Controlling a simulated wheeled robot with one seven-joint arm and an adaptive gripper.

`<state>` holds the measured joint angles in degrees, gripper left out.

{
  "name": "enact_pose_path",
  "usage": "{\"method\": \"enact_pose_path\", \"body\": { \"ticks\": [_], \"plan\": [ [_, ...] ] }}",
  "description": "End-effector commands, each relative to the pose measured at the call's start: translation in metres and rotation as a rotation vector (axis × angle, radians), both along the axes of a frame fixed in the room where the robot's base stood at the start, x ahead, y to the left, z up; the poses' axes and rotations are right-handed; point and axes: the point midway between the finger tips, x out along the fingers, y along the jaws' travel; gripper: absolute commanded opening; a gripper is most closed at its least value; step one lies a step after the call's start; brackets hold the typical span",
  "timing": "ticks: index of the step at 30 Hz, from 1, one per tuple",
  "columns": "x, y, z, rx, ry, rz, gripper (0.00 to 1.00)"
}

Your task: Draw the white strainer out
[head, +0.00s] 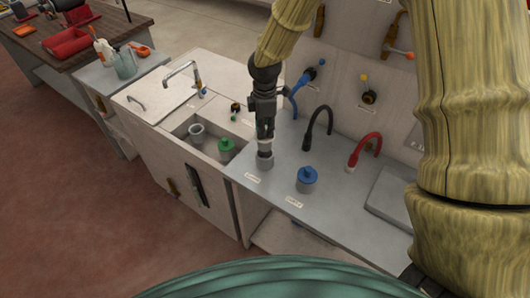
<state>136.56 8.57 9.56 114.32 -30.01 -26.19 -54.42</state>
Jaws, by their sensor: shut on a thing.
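The white strainer (265,158) shows as a small pale grey cylinder with a whitish top, at the left part of the grey counter. My gripper (265,140) points straight down and is shut on its top. The fingers hide most of the upper part. The strainer looks upright, with its lower end at the counter; I cannot tell whether it touches the surface or sits in an opening. A blue-topped strainer (307,180) stands to its right. A green-topped one (227,147) sits in the basin to its left.
The counter between the strainers is clear.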

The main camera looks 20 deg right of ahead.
Motion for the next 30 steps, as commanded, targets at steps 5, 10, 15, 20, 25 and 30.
{"method": "enact_pose_path", "body": {
  "ticks": [5, 10, 15, 20, 25, 30],
  "plan": [
    [0.0, 0.0, 0.0, 0.0, 0.0, 0.0, 0.0],
    [0.0, 0.0, 0.007, 0.0, 0.0, 0.0, 0.0],
    [0.0, 0.0, 0.021, 0.0, 0.0, 0.0, 0.0],
    [0.0, 0.0, 0.033, 0.0, 0.0, 0.0, 0.0],
    [0.0, 0.0, 0.041, 0.0, 0.0, 0.0, 0.0],
    [0.0, 0.0, 0.04, 0.0, 0.0, 0.0, 0.0]
  ]
}}
